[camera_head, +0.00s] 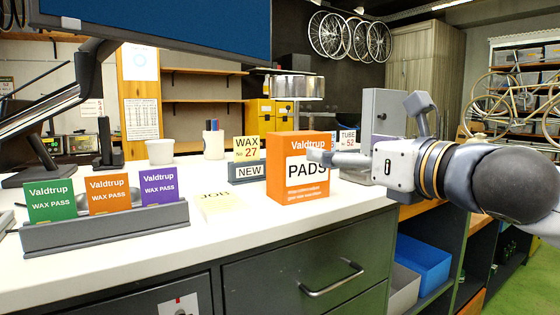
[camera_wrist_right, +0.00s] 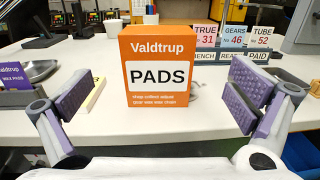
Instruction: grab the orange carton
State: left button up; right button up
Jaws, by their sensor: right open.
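The orange carton (camera_head: 283,180), with a white label reading PADS, stands upright on the white counter (camera_head: 240,229) near its front edge. My right gripper (camera_head: 318,158) comes in from the right in the head view, and its finger overlaps the carton's right side there. In the right wrist view the carton (camera_wrist_right: 160,68) stands centred ahead, between the two purple-padded fingers of my right gripper (camera_wrist_right: 158,95). Those fingers are spread wide, with a gap on each side of the carton. My left gripper does not show in either view.
A grey rack (camera_head: 105,231) with green, orange and purple wax pass cards stands at the left. A pale notepad (camera_head: 219,204) lies left of the carton. A WAX 27 sign (camera_head: 246,150), a pen cup (camera_head: 213,144) and a white cup (camera_head: 160,151) stand behind.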

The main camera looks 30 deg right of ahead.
aim_at(309, 142)
jog(key=w, duration=1.2)
jog(key=shift+a+r, duration=0.1)
jog(key=shift+a, duration=0.1)
jog(key=c, duration=1.1)
